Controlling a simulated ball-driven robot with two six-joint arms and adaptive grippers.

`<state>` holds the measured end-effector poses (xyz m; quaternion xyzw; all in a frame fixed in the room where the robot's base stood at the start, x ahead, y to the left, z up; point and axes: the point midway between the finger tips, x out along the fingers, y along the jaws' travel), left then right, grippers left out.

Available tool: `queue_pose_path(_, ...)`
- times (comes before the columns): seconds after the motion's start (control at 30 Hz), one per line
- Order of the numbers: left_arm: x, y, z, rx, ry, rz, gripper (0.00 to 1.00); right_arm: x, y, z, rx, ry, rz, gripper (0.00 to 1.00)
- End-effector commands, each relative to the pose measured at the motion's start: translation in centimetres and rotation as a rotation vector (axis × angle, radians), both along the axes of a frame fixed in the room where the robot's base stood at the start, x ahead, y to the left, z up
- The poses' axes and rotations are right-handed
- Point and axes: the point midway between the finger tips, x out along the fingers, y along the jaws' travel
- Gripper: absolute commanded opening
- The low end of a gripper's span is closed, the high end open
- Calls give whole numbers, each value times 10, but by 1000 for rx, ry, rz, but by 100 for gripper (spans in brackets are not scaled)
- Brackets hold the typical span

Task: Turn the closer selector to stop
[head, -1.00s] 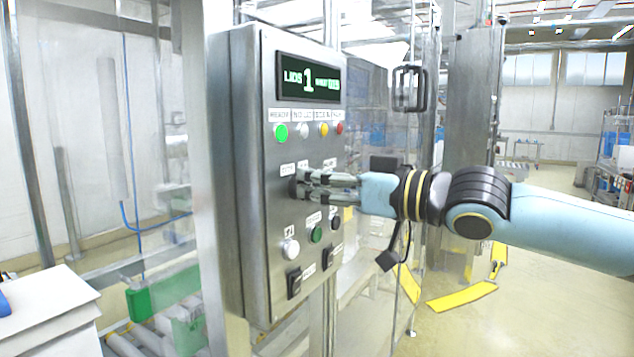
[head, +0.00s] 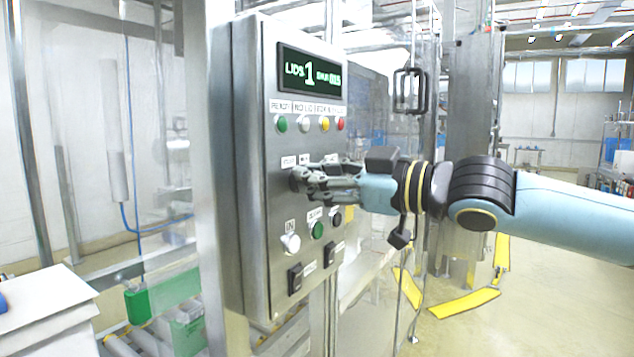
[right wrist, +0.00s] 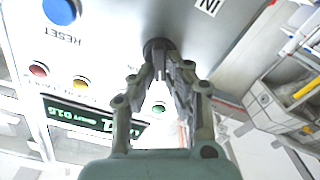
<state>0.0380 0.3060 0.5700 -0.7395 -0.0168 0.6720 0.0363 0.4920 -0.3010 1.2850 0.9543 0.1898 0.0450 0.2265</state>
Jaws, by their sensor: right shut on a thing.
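The right gripper also shows in the right wrist view (right wrist: 165,70). My left gripper is in neither current view.
Below the knob are a white button (head: 291,243), a green button (head: 318,230) and two black switches. Indicator lamps sit under the display; the green one (head: 281,124) looks dim. A blue reset button (right wrist: 60,11) shows in the wrist view. Clear guard panels stand around.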

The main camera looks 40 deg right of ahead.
Motion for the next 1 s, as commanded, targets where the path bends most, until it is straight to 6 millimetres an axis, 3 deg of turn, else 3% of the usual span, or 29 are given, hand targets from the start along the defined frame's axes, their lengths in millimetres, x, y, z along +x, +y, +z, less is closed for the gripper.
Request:
queue_pose_path(0.67, 0, 0, -4, 0, 0, 0, 0, 0, 1, -1, -69, -27, 0, 0)
queue_pose_path(0.7, 0, 0, -4, 0, 0, 0, 0, 0, 0, -1, -69, -27, 0, 16)
queue_pose_path(0.83, 0, 0, -4, 0, 0, 0, 0, 0, 1, -1, -68, -27, 0, 33)
queue_pose_path(1.0, 0, 0, -4, 0, 0, 0, 0, 0, 1, -1, -68, -27, 0, 35)
